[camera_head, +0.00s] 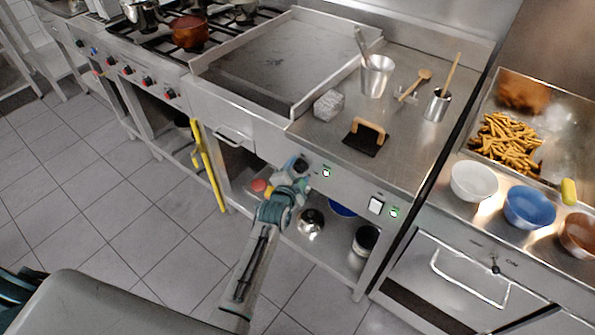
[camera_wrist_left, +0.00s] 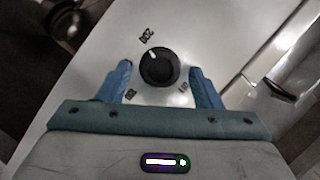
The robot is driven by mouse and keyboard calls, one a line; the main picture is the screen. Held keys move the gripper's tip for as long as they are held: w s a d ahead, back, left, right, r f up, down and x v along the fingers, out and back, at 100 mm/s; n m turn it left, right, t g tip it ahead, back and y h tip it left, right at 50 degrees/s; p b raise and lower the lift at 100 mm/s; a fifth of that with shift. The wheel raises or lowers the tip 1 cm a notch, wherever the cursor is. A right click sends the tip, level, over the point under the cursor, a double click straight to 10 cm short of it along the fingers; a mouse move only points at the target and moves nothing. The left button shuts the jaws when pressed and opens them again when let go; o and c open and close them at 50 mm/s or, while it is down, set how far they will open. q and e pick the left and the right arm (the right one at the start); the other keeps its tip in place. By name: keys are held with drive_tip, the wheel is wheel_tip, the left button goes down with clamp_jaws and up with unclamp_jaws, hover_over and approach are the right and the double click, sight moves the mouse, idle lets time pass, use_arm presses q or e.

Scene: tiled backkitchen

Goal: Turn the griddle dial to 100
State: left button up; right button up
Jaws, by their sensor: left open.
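The griddle dial (camera_wrist_left: 158,67) is a round black knob on the steel front panel in the left wrist view. Its white mark points up and slightly left, toward a label (camera_wrist_left: 147,34) that seems to read 200. Two other labels (camera_wrist_left: 131,95) sit below the knob, too blurred to read surely. My left gripper (camera_wrist_left: 164,82) is open, its two blue fingers on either side of the dial with gaps between. In the head view my left gripper (camera_head: 298,172) is at the front panel below the griddle (camera_head: 275,60) and largely hides the dial. My right gripper is out of view.
A black press with a wooden handle (camera_head: 368,130) and a steel cup (camera_head: 376,76) stand on the counter above. Pots stand on the shelf beneath.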

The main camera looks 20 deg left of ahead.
use_arm(q)
drive_tip(key=shift+c, duration=0.7)
drive_tip(key=c, duration=0.8)
drive_tip(key=shift+c, duration=0.2)
